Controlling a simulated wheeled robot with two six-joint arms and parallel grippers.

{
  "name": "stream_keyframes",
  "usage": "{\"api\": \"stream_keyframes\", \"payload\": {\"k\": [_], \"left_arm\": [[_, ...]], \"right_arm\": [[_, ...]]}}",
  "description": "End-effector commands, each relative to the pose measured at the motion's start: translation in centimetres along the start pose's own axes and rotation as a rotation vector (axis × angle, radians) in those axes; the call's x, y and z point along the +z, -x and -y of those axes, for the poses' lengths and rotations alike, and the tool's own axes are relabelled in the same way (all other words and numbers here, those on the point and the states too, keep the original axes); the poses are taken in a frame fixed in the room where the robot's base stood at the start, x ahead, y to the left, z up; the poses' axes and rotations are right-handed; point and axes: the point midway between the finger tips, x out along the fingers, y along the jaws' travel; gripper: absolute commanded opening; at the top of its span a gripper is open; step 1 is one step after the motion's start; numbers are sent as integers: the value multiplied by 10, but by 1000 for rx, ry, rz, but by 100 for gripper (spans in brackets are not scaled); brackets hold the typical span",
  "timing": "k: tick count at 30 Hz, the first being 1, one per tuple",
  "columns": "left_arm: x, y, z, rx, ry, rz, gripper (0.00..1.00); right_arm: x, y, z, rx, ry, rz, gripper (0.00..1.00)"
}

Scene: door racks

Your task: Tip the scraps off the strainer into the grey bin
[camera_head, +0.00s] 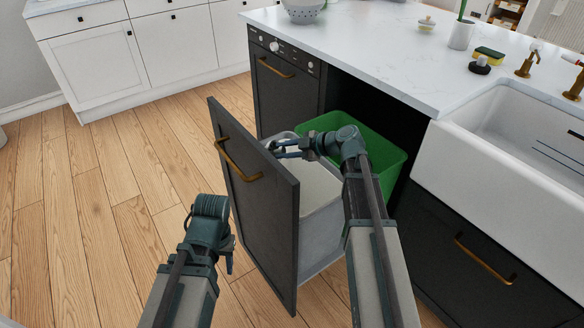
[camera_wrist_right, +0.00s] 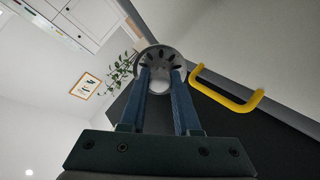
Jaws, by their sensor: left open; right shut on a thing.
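The strainer (camera_wrist_right: 160,66) is a small grey disc with dark slots around a pale centre. In the right wrist view it sits between the two blue fingers of my right gripper, which is shut on it. In the head view my right gripper (camera_head: 280,149) is over the grey bin (camera_head: 322,235), near the door's inner side; the strainer is too small to make out there. No scraps can be told apart on the strainer. My left gripper (camera_head: 227,258) is low in front of the door, empty; its fingers are mostly hidden behind its wrist.
The dark pull-out door (camera_head: 262,205) with a brass handle (camera_head: 238,163) stands open. A green bin (camera_head: 368,145) is behind the grey one. The white sink (camera_head: 500,170) is to the right. The counter (camera_head: 370,45) holds a colander (camera_head: 303,10) and sponge (camera_head: 489,54). The floor at left is clear.

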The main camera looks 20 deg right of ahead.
Motion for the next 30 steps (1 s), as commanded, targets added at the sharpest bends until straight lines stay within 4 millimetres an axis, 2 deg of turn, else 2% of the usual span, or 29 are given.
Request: {"api": "stream_keyframes", "payload": {"k": [30], "left_arm": [[-2, -28, -2, -5, -1, 0, 47]], "right_arm": [[1, 1, 1, 89, 2, -105, 0]]}}
